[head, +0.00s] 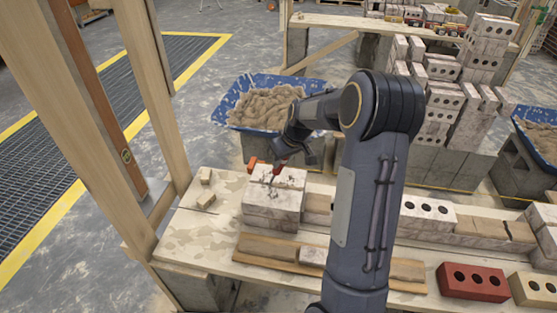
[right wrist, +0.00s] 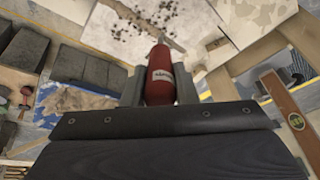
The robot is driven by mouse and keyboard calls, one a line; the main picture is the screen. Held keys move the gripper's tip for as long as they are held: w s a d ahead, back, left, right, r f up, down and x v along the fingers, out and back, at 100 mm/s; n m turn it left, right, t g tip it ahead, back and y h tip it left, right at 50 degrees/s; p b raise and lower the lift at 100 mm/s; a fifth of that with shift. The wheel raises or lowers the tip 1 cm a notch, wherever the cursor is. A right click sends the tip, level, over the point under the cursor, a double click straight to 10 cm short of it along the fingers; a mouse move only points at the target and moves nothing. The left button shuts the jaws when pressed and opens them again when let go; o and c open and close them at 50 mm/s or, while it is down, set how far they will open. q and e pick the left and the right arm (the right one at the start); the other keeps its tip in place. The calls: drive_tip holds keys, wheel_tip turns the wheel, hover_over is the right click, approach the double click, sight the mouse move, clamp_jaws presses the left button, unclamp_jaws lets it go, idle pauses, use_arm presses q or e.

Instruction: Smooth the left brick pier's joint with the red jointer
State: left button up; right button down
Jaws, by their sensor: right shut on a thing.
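The left brick pier (head: 268,214) is a low stack of whitish bricks on the wooden bench. Dark crumbs lie along the joint on its top, and the joint also shows in the right wrist view (right wrist: 140,17). My right gripper (head: 284,162) is over the pier. It is shut on the red handle of the jointer (right wrist: 161,72), which sits between the two fingers. The jointer's thin metal end (right wrist: 174,43) points down at the pier's top near the joint; I cannot tell whether it touches. My left gripper is not in view.
A blue tub of sandy mortar (head: 232,113) stands behind the bench. Small wood pieces (head: 205,199) lie left of the pier, boards (head: 270,252) in front. A red brick (head: 472,283) lies at the right. A wooden post (head: 147,85) rises at the left. Stacked bricks (head: 440,105) stand behind.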

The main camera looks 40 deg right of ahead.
drive_tip(key=shift+s+d+b, duration=2.2)
drive_tip(key=shift+s+d, duration=1.45)
drive_tip(key=shift+s, duration=0.65)
wheel_tip(320, 180, up, 6)
drive_tip(key=w+a+p, duration=0.2)
drive_tip(key=p, duration=0.3)
drive_tip(key=shift+w+a, duration=0.15)
drive_tip(key=shift+w, duration=0.25)
drive_tip(key=shift+a, duration=0.1)
